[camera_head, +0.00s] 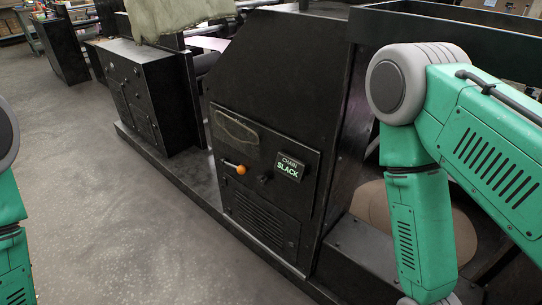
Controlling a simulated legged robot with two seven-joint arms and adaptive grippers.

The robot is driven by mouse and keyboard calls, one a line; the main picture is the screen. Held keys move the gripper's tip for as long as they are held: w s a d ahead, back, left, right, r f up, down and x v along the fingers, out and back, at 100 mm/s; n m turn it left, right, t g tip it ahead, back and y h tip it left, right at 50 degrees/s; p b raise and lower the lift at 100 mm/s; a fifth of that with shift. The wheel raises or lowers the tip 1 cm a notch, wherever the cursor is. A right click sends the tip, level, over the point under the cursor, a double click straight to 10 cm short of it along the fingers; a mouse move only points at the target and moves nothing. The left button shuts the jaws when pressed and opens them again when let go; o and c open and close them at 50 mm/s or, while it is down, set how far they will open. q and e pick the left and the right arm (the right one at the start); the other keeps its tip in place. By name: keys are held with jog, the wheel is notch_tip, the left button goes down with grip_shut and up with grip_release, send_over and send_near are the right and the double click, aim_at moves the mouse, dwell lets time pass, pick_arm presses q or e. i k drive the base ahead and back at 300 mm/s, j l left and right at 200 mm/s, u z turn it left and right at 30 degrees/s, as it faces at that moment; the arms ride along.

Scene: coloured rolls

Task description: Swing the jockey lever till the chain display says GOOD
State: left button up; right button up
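The jockey lever (231,165) sticks out from the front panel of a black machine, with an orange ball knob (241,170) at its right end. It tilts slightly down to the right. To its right, the chain display (290,167) reads "CHAIN SLACK" in light letters. My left arm shows only as green and grey links at the left edge. My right arm shows as green links at the right, in front of the machine's right part. Neither gripper is in the picture. Nothing touches the lever.
The black machine panel (262,139) carries a small dark knob (263,181) between lever and display, and a vented plate (262,222) below. A low black base rail (190,188) runs along the machine's foot. The grey floor (110,210) to the left is clear.

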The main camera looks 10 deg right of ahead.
aim_at(242, 169)
jog(key=i+u, duration=0.1)
jog(key=u, duration=0.25)
jog(key=i+u, duration=0.1)
jog(key=u, duration=0.25)
jog(key=i+l+u, duration=0.1)
jog(key=u, duration=0.25)
